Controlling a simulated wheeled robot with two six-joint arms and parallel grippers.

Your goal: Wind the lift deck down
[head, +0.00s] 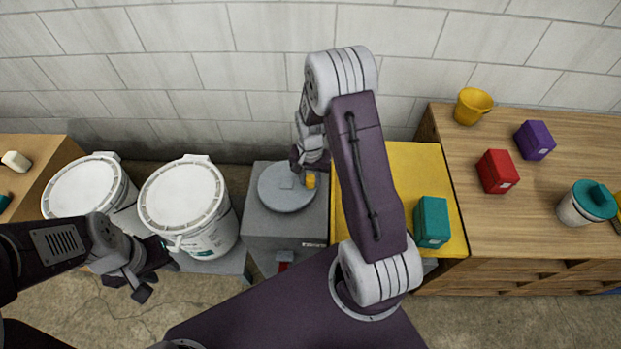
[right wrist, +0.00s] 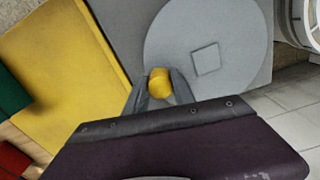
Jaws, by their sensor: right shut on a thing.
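A grey lift housing (head: 286,229) stands against the wall with a round grey crank wheel (head: 284,196) on top. A yellow knob (head: 311,181) sticks up near the wheel's right edge. My right gripper (head: 305,172) is shut on this knob, which also shows between the fingers in the right wrist view (right wrist: 160,82). The yellow lift deck (head: 431,165) lies right of the housing, partly hidden by my right arm. A teal box (head: 432,222) sits on the deck. My left gripper (head: 156,270) is open and empty in front of the white buckets.
Two white lidded buckets (head: 189,199) stand left of the housing. A wooden bench (head: 520,232) on the right bears a yellow cup (head: 472,106), a red box (head: 497,171), a purple box (head: 535,140) and a teal-lidded container (head: 586,203). A small red part (head: 284,257) shows at the housing's front.

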